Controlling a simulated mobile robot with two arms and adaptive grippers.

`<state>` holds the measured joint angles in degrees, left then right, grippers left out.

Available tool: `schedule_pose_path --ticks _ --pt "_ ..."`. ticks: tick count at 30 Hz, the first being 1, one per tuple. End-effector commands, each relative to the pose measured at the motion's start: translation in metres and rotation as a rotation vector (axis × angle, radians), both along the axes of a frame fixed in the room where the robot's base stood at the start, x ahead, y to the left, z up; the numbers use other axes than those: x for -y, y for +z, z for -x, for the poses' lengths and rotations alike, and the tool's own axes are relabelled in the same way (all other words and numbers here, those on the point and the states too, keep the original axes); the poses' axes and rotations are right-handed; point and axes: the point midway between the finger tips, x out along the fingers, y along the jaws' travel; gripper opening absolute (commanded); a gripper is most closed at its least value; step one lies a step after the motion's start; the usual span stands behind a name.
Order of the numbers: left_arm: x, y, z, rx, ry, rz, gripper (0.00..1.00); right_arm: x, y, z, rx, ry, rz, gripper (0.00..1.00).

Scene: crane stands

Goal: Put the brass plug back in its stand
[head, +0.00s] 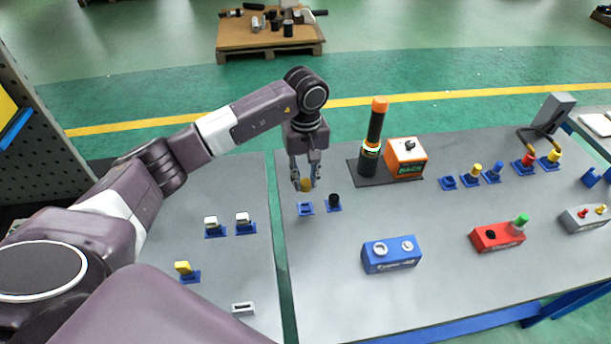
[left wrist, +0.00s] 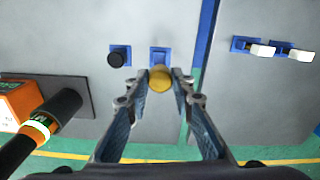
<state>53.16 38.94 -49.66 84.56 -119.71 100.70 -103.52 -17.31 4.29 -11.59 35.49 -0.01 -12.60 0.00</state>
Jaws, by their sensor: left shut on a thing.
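My left gripper (head: 305,186) points down and is shut on the brass plug (head: 306,184), a short yellow-gold cylinder. It also shows between the fingertips in the left wrist view (left wrist: 160,78). A small blue stand (head: 305,209) with no plug in it is on the grey table just below the plug in the head view. In the left wrist view the stand (left wrist: 158,52) is partly covered by the plug. The plug looks apart from the stand; its exact height above it is hard to tell. My right gripper is not in view.
A black plug (head: 334,199) is in a blue stand close beside. A black post with an orange top (head: 375,135) and an orange box (head: 406,158) stand behind to the right. A blue block (head: 391,256) is in front. Switch-like pieces (head: 243,219) are left.

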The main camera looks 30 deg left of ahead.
Motion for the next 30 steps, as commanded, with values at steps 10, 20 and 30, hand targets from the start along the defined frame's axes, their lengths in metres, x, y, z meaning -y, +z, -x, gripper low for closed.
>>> schedule_pose_path --ticks 10,20,30 --pt "0.000 -0.001 0.000 0.001 -0.006 -0.001 0.00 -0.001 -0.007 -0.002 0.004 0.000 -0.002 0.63" --pt "0.000 -0.030 0.001 -0.001 -0.007 0.000 0.00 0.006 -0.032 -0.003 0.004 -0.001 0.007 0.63" --pt "0.001 -0.056 0.000 0.000 -0.007 0.000 0.00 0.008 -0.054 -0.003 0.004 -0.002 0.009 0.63"
